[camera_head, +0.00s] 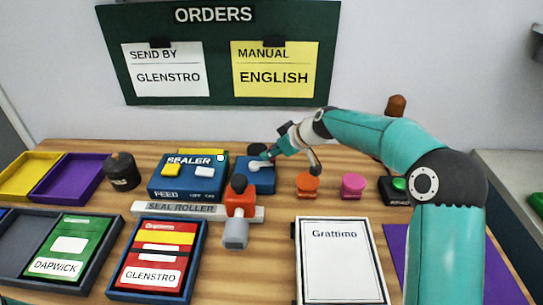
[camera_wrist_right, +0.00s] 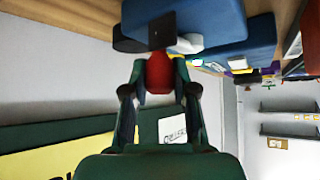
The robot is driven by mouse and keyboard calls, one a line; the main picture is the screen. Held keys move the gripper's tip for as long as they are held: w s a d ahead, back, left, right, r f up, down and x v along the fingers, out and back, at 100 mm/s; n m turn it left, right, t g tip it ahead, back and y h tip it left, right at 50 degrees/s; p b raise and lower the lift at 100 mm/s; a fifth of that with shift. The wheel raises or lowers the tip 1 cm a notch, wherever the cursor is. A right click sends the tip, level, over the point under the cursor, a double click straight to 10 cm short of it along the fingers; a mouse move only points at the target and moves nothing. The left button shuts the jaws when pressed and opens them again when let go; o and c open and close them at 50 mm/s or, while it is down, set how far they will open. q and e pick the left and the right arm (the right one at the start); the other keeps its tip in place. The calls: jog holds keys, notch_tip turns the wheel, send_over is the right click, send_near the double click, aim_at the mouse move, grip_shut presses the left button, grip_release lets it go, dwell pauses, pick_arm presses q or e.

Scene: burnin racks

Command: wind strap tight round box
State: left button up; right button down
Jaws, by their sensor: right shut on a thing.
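A white box (camera_head: 341,262) marked "Grattimo" lies at the front right of the table, with a small dark piece at its left edge. I cannot make out a strap round it. A blue unit (camera_head: 258,178) with a pale part on top stands right of the blue "SEALER" machine (camera_head: 188,181). My right gripper (camera_head: 268,155) is at the top of this unit. In the right wrist view, my right gripper (camera_wrist_right: 159,88) is shut on a red handle (camera_wrist_right: 158,73) beside a black plate and the blue unit (camera_wrist_right: 215,20). My left gripper is not in view.
A red and grey tool (camera_head: 238,210) lies by the seal roller bar (camera_head: 165,209). Trays with a green box (camera_head: 72,245) and a red box (camera_head: 155,255) stand front left. Orange (camera_head: 307,186) and pink (camera_head: 353,186) spools stand right of the blue unit.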

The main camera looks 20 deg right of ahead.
jog(key=c, duration=0.9)
grip_release()
jog(key=shift+s+r, duration=0.1)
jog(key=v, duration=1.1)
jog(key=shift+s+d+r, duration=0.15)
jog(key=shift+s+r, duration=0.05)
jog(key=shift+r, duration=0.05)
